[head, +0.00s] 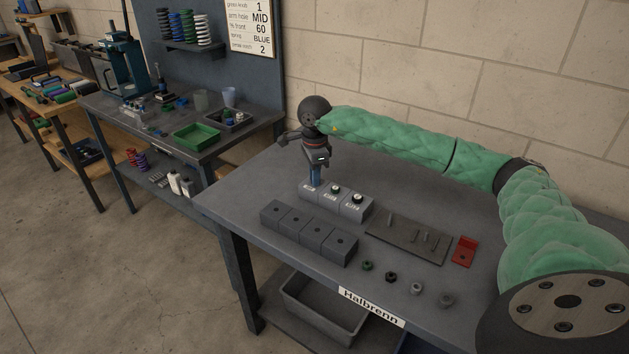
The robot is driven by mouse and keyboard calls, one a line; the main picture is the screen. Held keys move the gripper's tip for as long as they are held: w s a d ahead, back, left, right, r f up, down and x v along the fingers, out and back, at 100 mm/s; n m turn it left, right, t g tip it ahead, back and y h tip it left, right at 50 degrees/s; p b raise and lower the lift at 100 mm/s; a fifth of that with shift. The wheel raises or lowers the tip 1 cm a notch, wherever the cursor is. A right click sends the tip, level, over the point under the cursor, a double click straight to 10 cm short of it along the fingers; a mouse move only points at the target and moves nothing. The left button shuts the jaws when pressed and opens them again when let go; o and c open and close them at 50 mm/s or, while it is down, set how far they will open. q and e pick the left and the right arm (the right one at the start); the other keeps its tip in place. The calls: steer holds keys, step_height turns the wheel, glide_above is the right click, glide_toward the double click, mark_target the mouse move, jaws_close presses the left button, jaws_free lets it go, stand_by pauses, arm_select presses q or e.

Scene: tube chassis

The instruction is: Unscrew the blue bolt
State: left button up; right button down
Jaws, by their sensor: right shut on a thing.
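The blue bolt (314,178) stands upright at the leftmost of a row of labelled grey blocks (341,207). Only a short blue length shows below my gripper; its upper end is hidden. My right gripper (316,165) points down from above and is shut on the blue bolt. Whether the thread is still engaged in the block cannot be told. Two other blocks in the row carry round dark-and-white tops. My left gripper is not in view.
In front lie a row of dark blocks with holes (308,232), a flat plate with pins (408,236), a red bracket (464,251) and several nuts (391,277). A grey bin (322,307) sits below. A second bench with a green tray (195,133) stands at left.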

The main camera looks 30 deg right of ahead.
steer(key=shift+n, duration=0.4)
steer(key=shift+f+n+b, duration=0.2)
steer(key=shift+n+b, duration=0.3)
steer(key=shift+b, duration=0.1)
steer(key=n+b, duration=0.2)
steer(key=n, duration=0.1)
steer(key=shift+r+n, duration=0.15)
steer(key=shift+n, duration=0.45)
steer(key=shift+f+n+b, duration=0.2)
steer(key=shift+n+b, duration=0.55)
steer(key=shift+n, duration=0.05)
steer(key=n+b, duration=0.1)
steer(key=n, duration=0.1)
steer(key=shift+r+n, duration=0.1)
steer(key=shift+n, duration=0.3)
steer(key=shift+r+n+b, duration=0.1)
steer(key=shift+n+b, duration=0.2)
steer(key=shift+n, duration=0.1)
